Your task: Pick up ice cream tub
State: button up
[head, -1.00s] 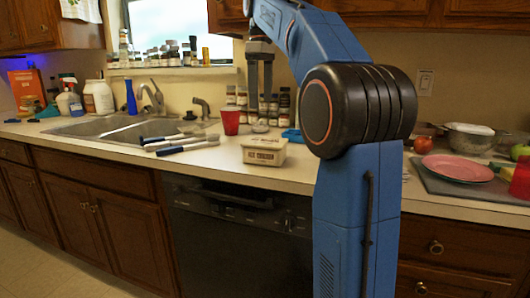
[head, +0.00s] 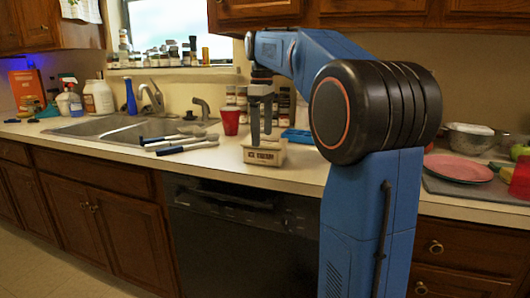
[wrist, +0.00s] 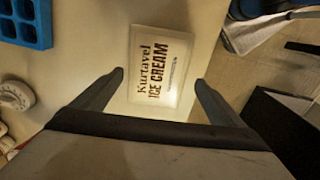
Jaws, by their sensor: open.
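The ice cream tub (head: 264,155) is a small cream-coloured box with dark lettering, standing upright on the counter near its front edge. In the wrist view its lid (wrist: 161,66) faces me and reads "Kurtavel ICE CREAM". My gripper (head: 261,141) is open and points down over the tub; in the head view its fingers hide part of the tub's top. In the wrist view the two fingertips (wrist: 159,77) lie on either side of the lid's lower part, with gaps between them and the tub. I cannot tell how far above the lid they are.
A red cup (head: 230,121) stands just behind and left of the tub. A blue ice tray (wrist: 27,20) lies behind it. Blue-handled tools (head: 182,146) lie to the left by the sink (head: 90,125). Jars stand behind. The counter edge drops off in front.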

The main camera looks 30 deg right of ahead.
aim_at(265, 141)
jog(key=shift+s+d+f, duration=0.1)
jog(key=shift+d+f, duration=0.15)
jog(key=shift+f, duration=1.1)
jog(key=shift+d+f, duration=0.2)
jog(key=shift+f, duration=1.15)
jog(key=c, duration=1.4)
notch_tip(265, 141, up, 10)
jog(key=shift+f, duration=0.15)
jog(key=shift+r, duration=0.2)
